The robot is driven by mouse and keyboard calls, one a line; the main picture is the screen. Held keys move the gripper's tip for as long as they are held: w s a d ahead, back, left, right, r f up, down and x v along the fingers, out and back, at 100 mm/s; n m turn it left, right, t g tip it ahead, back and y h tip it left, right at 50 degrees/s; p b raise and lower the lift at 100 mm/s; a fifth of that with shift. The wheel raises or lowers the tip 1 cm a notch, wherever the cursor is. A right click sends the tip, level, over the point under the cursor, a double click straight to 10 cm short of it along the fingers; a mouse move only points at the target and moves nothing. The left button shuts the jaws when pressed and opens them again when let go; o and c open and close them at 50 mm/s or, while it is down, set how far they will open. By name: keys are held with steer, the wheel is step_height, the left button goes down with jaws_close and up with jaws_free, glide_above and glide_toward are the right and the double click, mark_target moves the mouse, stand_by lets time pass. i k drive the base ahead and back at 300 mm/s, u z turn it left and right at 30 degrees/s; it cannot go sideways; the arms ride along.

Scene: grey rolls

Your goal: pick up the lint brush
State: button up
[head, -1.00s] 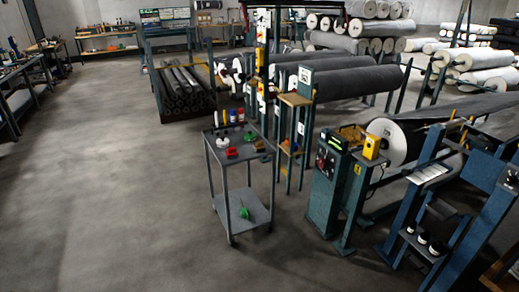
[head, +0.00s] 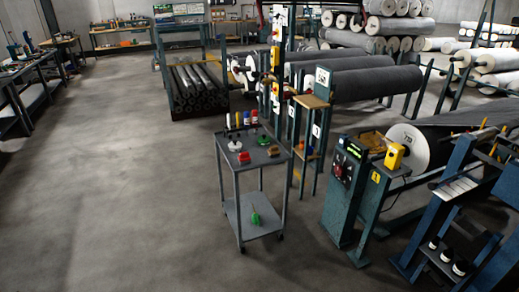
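I cannot make out for certain which item is the lint brush. Several small items stand on the top shelf of a grey cart (head: 272,158) in the middle of the view. They include a row of small upright bottles or tubes, one of them blue (head: 246,117), along the back left edge. A white round item (head: 235,145), a red item (head: 243,157), a green item (head: 265,140) and a brown item (head: 273,151) lie in front of them. A green object (head: 255,218) rests on the cart's lower shelf. My gripper is not in view.
A teal machine cabinet (head: 343,195) and a post with a yellow box (head: 394,156) stand right of the cart. Large grey rolls (head: 375,85) lie on racks behind. Workbenches (head: 30,85) line the left. The floor (head: 110,190) left and front of the cart is clear.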

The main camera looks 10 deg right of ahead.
mark_target(274, 151)
steer(key=u, duration=0.6)
steer(key=i, duration=1.25)
steer(key=u, duration=0.35)
